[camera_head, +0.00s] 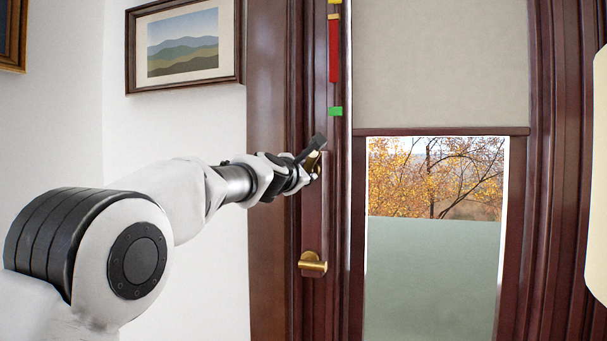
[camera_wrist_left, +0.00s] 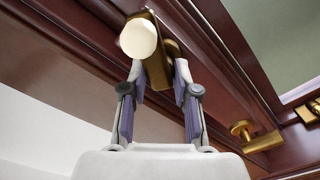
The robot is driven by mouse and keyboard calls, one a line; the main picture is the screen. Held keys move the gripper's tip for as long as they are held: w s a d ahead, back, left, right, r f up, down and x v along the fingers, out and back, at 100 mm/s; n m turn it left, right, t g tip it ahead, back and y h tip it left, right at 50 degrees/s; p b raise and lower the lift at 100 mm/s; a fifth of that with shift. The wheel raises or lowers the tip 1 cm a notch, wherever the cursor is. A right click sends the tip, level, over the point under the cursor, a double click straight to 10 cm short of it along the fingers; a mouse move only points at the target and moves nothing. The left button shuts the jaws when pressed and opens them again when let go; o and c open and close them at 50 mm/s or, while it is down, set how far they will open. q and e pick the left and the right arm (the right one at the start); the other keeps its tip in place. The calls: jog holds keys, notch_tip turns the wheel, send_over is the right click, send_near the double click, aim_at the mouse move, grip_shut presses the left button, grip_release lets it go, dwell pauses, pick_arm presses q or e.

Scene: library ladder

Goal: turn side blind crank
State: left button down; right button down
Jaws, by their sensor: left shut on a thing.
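The side blind crank is brass with a cream knob (camera_wrist_left: 138,38); in the left wrist view its brass arm (camera_wrist_left: 156,68) sits between my fingers. My left gripper (camera_wrist_left: 160,74) is shut on this brass part, with the knob just beyond the fingertips to the left. In the head view my left gripper (camera_head: 312,166) is at the dark wood frame left of the window and hides most of the crank. The beige blind (camera_head: 440,62) covers the upper window, its dark bottom bar (camera_head: 440,132) level. My right gripper is not in view.
A brass lever handle (camera_head: 313,263) is on the frame below the gripper. Red (camera_head: 333,50) and green (camera_head: 335,111) markers are on the frame above. A framed landscape picture (camera_head: 183,43) hangs on the white wall at left.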

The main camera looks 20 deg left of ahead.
pick_arm(q)
jog(key=m, duration=0.4)
jog(key=shift+r+m, duration=0.25)
jog(key=shift+m, duration=0.05)
jog(key=m, duration=0.4)
jog(key=shift+f+m, duration=0.1)
jog(key=shift+m, duration=0.2)
jog(key=m+b, duration=0.1)
jog(key=m, duration=0.2)
jog(key=shift+d+f+m, duration=0.1)
jog(key=shift+f+m, duration=0.05)
jog(key=shift+m, duration=0.15)
jog(key=m, duration=0.4)
jog(key=shift+f, duration=0.15)
jog(key=shift+f, duration=0.1)
jog(key=c, duration=0.9)
grip_release()
jog(key=shift+d, duration=0.1)
jog(key=shift+o, duration=0.2)
jog(key=shift+r, duration=0.2)
jog(key=shift+r, duration=0.1)
